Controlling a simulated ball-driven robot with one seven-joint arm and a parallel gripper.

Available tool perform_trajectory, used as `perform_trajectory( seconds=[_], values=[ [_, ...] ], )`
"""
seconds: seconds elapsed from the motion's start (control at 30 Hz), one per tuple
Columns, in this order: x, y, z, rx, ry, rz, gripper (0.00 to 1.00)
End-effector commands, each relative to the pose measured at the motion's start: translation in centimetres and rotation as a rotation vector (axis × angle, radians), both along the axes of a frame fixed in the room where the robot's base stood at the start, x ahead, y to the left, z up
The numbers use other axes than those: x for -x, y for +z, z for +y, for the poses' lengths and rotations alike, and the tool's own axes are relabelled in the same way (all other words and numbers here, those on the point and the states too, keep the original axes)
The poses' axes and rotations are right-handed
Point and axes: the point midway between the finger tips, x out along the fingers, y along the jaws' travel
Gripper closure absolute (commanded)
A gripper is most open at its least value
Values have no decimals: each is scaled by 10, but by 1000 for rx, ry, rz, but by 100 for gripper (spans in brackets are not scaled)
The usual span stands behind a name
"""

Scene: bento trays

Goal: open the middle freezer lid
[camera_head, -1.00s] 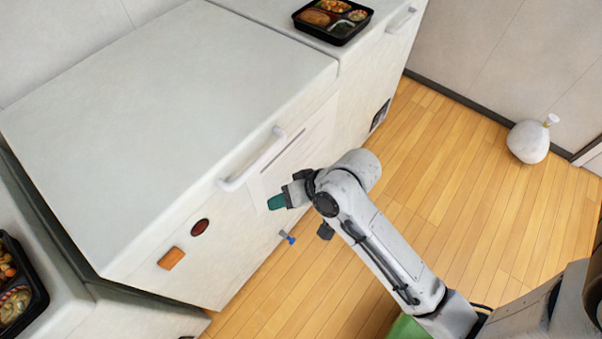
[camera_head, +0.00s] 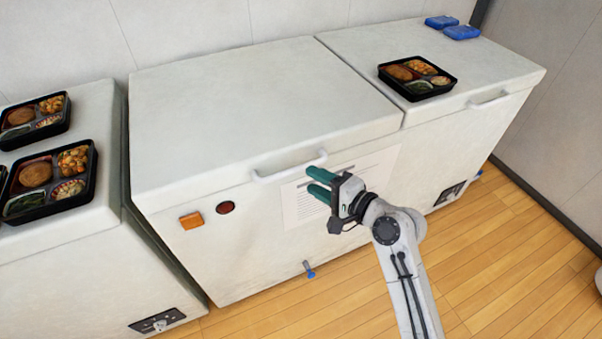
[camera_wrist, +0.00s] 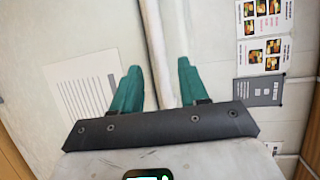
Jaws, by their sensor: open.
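The middle freezer (camera_head: 235,235) is a white chest with its lid (camera_head: 250,105) shut flat. A white bar handle (camera_head: 282,171) sits at the lid's front edge. My gripper (camera_head: 312,182) is open and empty, its two teal fingers pointing left, one above the other, close to the handle's right end. In the wrist view, a pale bar (camera_wrist: 158,45) lies in line with the gap between the open fingers (camera_wrist: 158,85). I cannot tell whether it is the handle or the lid edge, nor whether the fingers touch it.
A bento tray (camera_head: 418,78) and blue packs (camera_head: 461,32) lie on the right freezer's lid (camera_head: 500,65). More bento trays (camera_head: 85,195) lie on the left freezer. The middle lid's top is bare. A printed sheet (camera_head: 305,205) is on the freezer front. Wooden floor (camera_head: 500,250) is clear at right.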

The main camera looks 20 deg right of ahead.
Motion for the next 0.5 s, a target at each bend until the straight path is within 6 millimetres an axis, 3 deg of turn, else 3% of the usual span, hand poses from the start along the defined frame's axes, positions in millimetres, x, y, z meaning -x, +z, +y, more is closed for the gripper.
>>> perform_trajectory(
  seconds=[0.2, 0.5],
  values=[
    [-34, -6, 15, 2, 2, 0, 56],
    [-53, -10, 23, 3, 1, 0, 56]
  ],
)
